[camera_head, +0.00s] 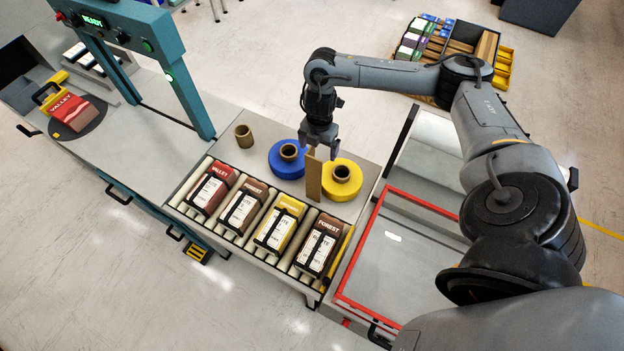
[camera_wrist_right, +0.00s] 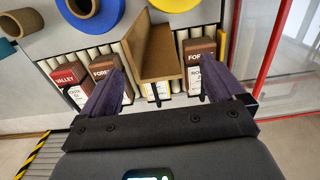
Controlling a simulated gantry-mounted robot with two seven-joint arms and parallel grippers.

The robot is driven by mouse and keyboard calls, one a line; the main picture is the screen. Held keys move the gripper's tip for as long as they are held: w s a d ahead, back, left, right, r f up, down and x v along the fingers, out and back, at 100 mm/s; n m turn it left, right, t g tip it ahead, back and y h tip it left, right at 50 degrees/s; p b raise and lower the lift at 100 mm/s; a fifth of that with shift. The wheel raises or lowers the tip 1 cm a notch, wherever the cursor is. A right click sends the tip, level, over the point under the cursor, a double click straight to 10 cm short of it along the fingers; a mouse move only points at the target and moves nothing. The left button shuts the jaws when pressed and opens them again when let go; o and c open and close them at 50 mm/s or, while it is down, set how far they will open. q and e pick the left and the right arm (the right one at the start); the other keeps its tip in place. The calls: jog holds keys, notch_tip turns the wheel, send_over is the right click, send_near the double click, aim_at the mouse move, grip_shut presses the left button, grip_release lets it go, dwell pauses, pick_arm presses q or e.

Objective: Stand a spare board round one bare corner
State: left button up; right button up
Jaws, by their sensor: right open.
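A brown angled board (camera_head: 313,176) stands upright between the blue and yellow rolls, behind the row of bags. In the right wrist view the board (camera_wrist_right: 158,45) shows its L-shaped faces between my fingers, with space on both sides. My right gripper (camera_head: 319,148) is open and empty, just above and behind the board; its spread fingers also show in the right wrist view (camera_wrist_right: 160,74). A loaded pallet (camera_head: 450,50) stands on the floor at the back right, with brown board-like pieces on it. I cannot tell which of its corners is bare. My left gripper is out of view.
Bags (camera_head: 276,226) lie in a row on rollers. A blue roll (camera_head: 282,168), a yellow roll (camera_head: 349,189) and a brown tube (camera_head: 244,136) sit behind them. A red-framed enclosure (camera_head: 390,270) stands right of the bench. Open floor lies behind the bench.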

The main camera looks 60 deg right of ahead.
aim_at(316, 160)
jog(key=f, duration=0.6)
jog(key=shift+w+a+f, duration=0.1)
jog(key=shift+w+a, duration=0.15)
jog(key=shift+a, duration=0.1)
jog(key=shift+f, duration=0.55)
jog(key=shift+c, duration=0.4)
jog(key=c, duration=1.5)
jog(key=shift+r, duration=0.1)
jog(key=shift+r, duration=0.1)
